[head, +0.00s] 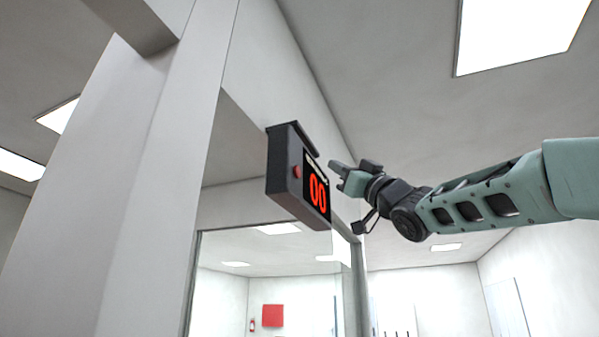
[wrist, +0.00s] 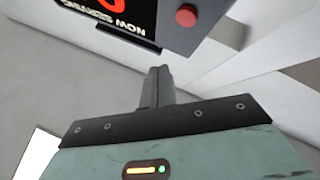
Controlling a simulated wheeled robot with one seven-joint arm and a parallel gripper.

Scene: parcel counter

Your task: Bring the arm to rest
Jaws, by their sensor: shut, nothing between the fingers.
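My gripper (head: 338,172) is at the end of my outstretched green and dark grey arm, coming in from the right in the head view. It is shut and empty. In the wrist view its fingers (wrist: 159,86) are together. The fingertips point toward a dark display box (head: 284,177) with glowing red "00" digits and a red button (head: 297,171). In the head view a gap shows between the fingertips and the box. In the wrist view the red button (wrist: 186,15) and part of the display show at the top, beyond the fingers.
Ceiling lights (head: 515,30) are overhead. The space below my arm looks open.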

